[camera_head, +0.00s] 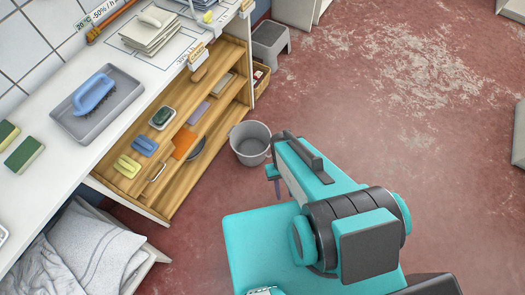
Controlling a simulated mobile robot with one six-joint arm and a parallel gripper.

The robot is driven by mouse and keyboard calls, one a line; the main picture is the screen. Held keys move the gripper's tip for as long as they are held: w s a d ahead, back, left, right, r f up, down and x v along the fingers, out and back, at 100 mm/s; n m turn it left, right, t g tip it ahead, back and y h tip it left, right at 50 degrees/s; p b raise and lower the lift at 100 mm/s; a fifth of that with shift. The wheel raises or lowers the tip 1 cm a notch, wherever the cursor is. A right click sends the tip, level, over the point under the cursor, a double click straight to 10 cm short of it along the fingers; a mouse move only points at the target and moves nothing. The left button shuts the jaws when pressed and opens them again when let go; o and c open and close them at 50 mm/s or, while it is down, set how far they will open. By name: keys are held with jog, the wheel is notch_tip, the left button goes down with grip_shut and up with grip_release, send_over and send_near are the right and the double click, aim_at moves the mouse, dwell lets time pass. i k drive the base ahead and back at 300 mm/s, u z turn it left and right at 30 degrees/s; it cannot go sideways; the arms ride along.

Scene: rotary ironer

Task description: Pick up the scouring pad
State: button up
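A dark green pad (162,116) lies in a small pale dish on the upper wooden shelf below the counter. Two green-and-yellow sponge pads, one at the left edge (8,132) and one nearer (24,155), lie on the white counter. I cannot tell for sure which of these is the scouring pad. My teal arm stands over the floor at the right, apart from the counter and shelf. My gripper (274,178) shows only as a small dark piece at the arm's far end; its fingers are mostly hidden. Nothing visible is held there.
A blue brush in a grey tray (127,88) and stacked cloths (150,32) are on the counter. A grey bucket (250,143) stands between shelf and arm. The red floor at upper right is mostly clear.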

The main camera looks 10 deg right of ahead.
aim_at(31, 149)
jog(key=z, duration=0.05)
jog(key=k, duration=0.5)
jog(key=u, duration=0.2)
jog(key=i, duration=0.9)
jog(key=u, duration=4.8)
jog(key=i, duration=0.1)
jog(key=z, duration=3.3)
